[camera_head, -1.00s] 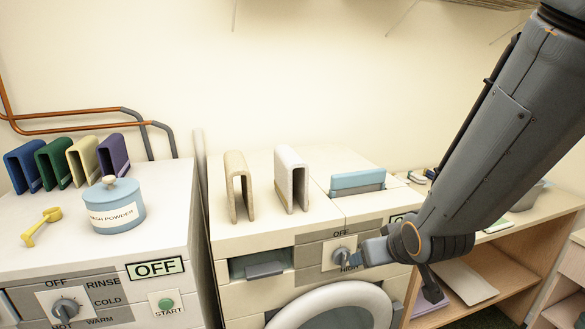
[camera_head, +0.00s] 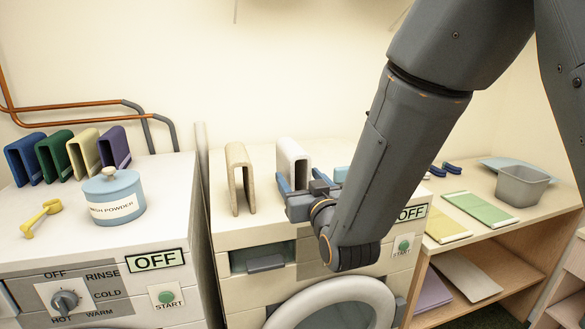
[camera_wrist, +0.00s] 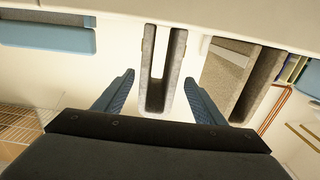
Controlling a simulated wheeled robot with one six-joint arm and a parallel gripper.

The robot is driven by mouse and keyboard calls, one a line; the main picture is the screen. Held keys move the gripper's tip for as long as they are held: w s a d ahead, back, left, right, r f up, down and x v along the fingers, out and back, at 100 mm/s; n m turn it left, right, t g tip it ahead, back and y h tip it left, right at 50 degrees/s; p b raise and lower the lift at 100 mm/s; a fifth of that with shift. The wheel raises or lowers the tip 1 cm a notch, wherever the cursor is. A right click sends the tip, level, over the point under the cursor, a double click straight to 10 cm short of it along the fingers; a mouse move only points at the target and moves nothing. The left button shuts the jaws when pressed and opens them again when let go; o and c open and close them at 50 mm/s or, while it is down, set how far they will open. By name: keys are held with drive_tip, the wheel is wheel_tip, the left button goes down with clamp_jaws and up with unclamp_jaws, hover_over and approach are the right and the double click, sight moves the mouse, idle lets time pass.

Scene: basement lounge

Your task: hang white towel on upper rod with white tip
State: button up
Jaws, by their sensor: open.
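The white towel (camera_head: 291,158) is folded into an upright inverted U on the white machine top. My gripper (camera_head: 304,183) is open at the near side of the towel, with its fingers pointing toward it. In the wrist view the towel (camera_wrist: 176,62) lies between the lines of the two blue fingers of my gripper (camera_wrist: 159,78), with a gap on each side. The fingers do not appear to touch it. No rod with a white tip can be made out in these views.
A beige folded towel (camera_head: 238,177) stands close left of the white one. A light blue item (camera_head: 341,174) is partly hidden behind my arm on the right. A washing powder jar (camera_head: 112,196) and several colored folded towels stand on the left machine. A shelf unit (camera_head: 488,187) is at right.

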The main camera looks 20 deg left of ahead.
drive_tip(key=p+x, duration=0.2)
drive_tip(key=x, duration=0.2)
drive_tip(key=shift+w+r+p, duration=0.35)
drive_tip(key=shift+p, duration=0.05)
drive_tip(key=shift+w+a+f, duration=0.1)
drive_tip(key=shift+w+a, duration=0.15)
drive_tip(key=shift+w, duration=0.2)
drive_tip(key=c, duration=1.2)
drive_tip(key=shift+c, duration=0.7)
drive_tip(key=shift+r, duration=0.2)
